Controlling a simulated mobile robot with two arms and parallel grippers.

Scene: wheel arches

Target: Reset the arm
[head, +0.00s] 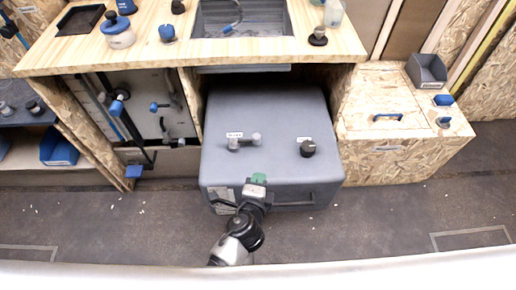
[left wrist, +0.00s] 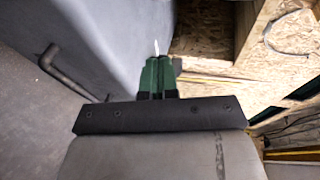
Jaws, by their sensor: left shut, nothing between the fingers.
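My left gripper (head: 259,179) is in front of the large grey box (head: 270,115), near its front top edge. In the left wrist view its green fingers (left wrist: 158,76) are close together, with nothing visible between them. The grey box's side wall (left wrist: 115,40) is just left of the fingers in that view; I cannot tell whether they touch it. A dark bar handle (left wrist: 70,75) is on that wall. My right gripper is in neither view.
The wooden counter (head: 190,52) with a sink (head: 245,18) is behind. A chipboard chest (head: 400,145) stands at right. The dark floor (head: 110,225) at left is mostly clear.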

